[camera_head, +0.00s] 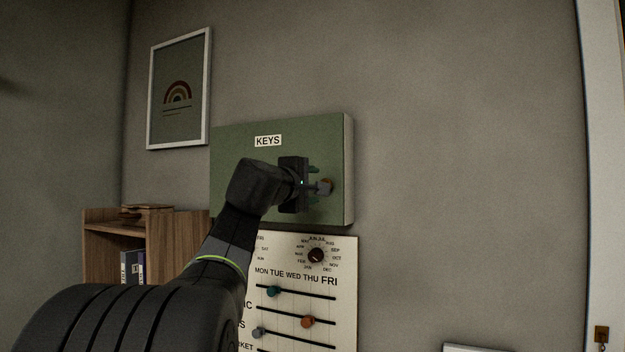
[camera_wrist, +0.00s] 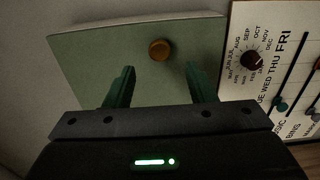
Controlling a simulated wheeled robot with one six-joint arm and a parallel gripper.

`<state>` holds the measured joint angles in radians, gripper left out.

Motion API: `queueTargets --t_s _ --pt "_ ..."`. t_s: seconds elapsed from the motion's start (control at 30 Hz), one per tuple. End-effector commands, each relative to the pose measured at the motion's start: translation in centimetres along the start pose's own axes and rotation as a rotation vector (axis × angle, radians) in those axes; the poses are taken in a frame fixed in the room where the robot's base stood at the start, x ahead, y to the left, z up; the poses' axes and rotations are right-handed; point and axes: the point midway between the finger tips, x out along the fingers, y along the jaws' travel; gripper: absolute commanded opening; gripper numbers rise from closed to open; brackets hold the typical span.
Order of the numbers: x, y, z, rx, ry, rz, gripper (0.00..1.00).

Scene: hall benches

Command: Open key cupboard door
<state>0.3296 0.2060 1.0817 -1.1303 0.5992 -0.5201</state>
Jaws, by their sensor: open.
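The green key cupboard (camera_head: 235,150) with a white KEYS label hangs on the wall, and its door looks shut. Its round orange-brown knob (camera_head: 327,186) sits near the door's right side. In the wrist view the door (camera_wrist: 100,55) fills the upper middle, with the knob (camera_wrist: 160,50) in front of my gripper. My gripper (camera_head: 318,183) is at the door's right part. In the wrist view my gripper (camera_wrist: 160,85) is open, its green fingers apart on either side of the knob's line. The knob appears beyond the fingertips; I cannot tell the exact gap.
A planner board (camera_head: 345,290) with a dial and sliders hangs just below the cupboard; it also shows in the wrist view (camera_wrist: 290,20). A wooden shelf (camera_head: 98,250) stands at left under a framed rainbow picture (camera_head: 196,75). The wall right of the cupboard is bare.

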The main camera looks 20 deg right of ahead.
Motion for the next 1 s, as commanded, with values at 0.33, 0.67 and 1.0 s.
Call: queueTargets --t_s 0.33,0.67,1.0 --pt "5.9 0.2 0.0 0.001 0.0 -0.001 0.5" --pt "7.0 0.0 0.0 0.001 0.001 0.0 0.5" --pt "7.0 0.0 0.0 0.002 0.001 0.0 0.07"
